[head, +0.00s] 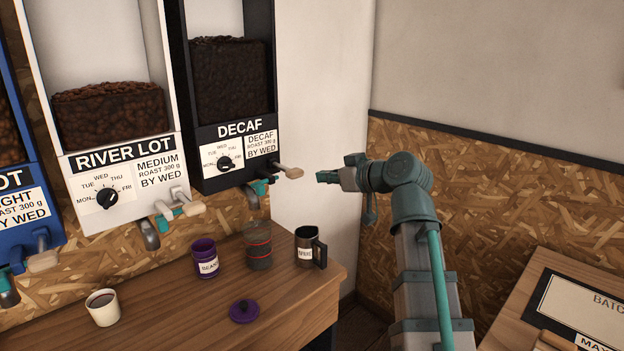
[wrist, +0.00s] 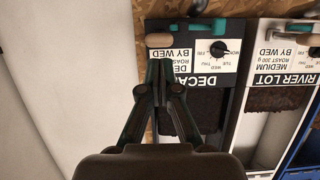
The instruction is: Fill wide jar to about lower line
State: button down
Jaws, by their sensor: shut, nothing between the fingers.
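The see-through jar (head: 257,250) with red lines around it stands upright on the wooden counter, below the spout (head: 252,197) of the black DECAF dispenser (head: 237,130). Its fill level is too dim to tell. The DECAF dispenser has a teal lever with a pale wooden handle (head: 290,172). My gripper (head: 320,177) is shut and empty, just right of that handle and apart from it in the head view. In the wrist view my gripper (wrist: 159,68) points toward the DECAF dispenser (wrist: 205,75), which appears upside down; the handle (wrist: 158,40) shows beyond the fingertips.
A purple BEANS canister (head: 206,260) and a dark mug (head: 307,248) flank the jar. The white RIVER LOT dispenser (head: 125,165) and a blue one (head: 28,205) stand left.

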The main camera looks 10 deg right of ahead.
jog(key=shift+v, duration=1.3)
